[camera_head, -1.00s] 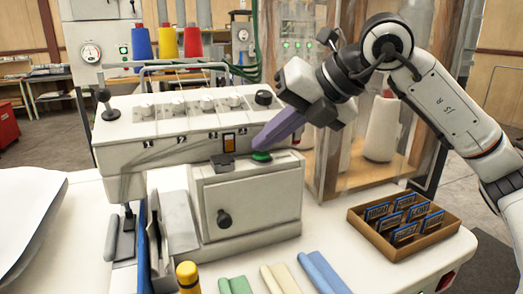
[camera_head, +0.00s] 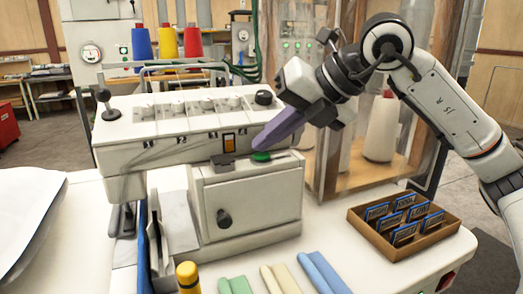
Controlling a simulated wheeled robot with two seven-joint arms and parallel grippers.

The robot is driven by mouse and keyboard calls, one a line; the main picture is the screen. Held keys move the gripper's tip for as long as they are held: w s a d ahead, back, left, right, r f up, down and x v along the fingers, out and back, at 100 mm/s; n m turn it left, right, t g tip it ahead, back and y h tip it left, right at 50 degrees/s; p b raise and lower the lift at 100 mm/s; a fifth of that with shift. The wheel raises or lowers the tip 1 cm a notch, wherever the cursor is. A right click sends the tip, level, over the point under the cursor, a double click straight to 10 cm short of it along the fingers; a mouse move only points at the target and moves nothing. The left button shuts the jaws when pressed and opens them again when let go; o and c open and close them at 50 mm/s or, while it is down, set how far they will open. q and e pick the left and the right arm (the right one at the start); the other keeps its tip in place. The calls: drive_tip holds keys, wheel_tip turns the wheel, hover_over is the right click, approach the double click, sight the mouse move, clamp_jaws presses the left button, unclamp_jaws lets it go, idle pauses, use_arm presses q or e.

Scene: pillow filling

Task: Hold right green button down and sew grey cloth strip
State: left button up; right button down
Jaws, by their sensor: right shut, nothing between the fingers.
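My right gripper (camera_head: 258,147) reaches in from the right with its purple fingers shut and empty. Its tip is at the green button (camera_head: 262,156) on top of the white sewing machine (camera_head: 250,205) and appears to touch it. The finger partly hides the button. A grey strip-like piece (camera_head: 179,222) lies beside the machine's front box; I cannot tell whether it is the cloth strip or a machine part. The sewing foot area (camera_head: 122,220) at the machine's left end is small and partly hidden. My left gripper is not in view.
A white sheet or pillow (camera_head: 35,215) lies at the left. Rolled green (camera_head: 235,286), cream (camera_head: 280,279) and blue (camera_head: 322,272) cloths lie in front. A wooden tray (camera_head: 375,235) of labelled cards stands at right. Thread cones (camera_head: 167,42) stand behind.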

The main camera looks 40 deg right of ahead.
sight(268, 155)
idle(0.8)
drive_tip(key=shift+r+p, duration=0.9)
drive_tip(key=shift+r, duration=0.1)
wheel_tip(268, 155, up, 5)
drive_tip(key=p, duration=0.4)
